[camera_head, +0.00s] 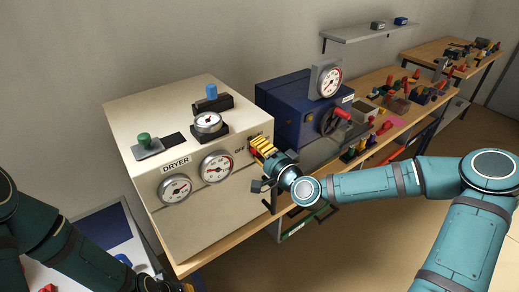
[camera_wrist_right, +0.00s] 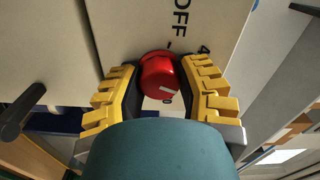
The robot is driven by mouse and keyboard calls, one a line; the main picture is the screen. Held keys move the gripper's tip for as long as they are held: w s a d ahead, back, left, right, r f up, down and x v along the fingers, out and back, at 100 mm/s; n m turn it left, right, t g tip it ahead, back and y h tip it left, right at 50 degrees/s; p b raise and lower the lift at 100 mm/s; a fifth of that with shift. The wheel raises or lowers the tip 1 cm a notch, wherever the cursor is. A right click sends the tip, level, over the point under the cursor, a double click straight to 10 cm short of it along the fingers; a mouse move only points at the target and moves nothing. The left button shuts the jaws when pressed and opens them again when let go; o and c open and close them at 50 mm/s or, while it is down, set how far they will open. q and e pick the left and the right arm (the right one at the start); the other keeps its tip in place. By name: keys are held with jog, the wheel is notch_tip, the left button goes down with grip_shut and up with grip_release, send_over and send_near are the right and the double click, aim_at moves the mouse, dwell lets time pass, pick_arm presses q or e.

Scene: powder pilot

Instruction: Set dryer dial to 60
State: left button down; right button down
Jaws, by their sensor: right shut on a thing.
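The dryer (camera_head: 190,225) is a cream box marked DRYER on a bench, with two round gauges on its front, a left one (camera_head: 175,189) and a right one (camera_head: 216,167). My right gripper (camera_head: 262,150) is at the right part of the dryer front, by the OFF lettering, and covers the dial in the head view. In the right wrist view a red dial (camera_wrist_right: 160,76) with a white mark sits between the yellow-padded fingers, which are shut on it. The letters OFF are printed beside it. My left gripper (camera_head: 168,286) is cut off at the bottom edge.
A blue machine (camera_head: 285,112) with a gauge and red-knobbed handle stands right of the dryer. A small gauge (camera_head: 208,122) and a green-knobbed piece (camera_head: 144,140) are on the dryer top. A dark handle (camera_wrist_right: 22,110) juts out at the left of the wrist view.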

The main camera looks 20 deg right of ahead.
jog(key=shift+r+m, duration=0.15)
jog(key=shift+m, duration=0.15)
dwell(0.4)
jog(key=c, duration=0.6)
grip_release()
jog(key=shift+w, duration=0.1)
jog(key=shift+o, duration=0.2)
jog(key=v, duration=0.7)
jog(key=shift+s, duration=0.3)
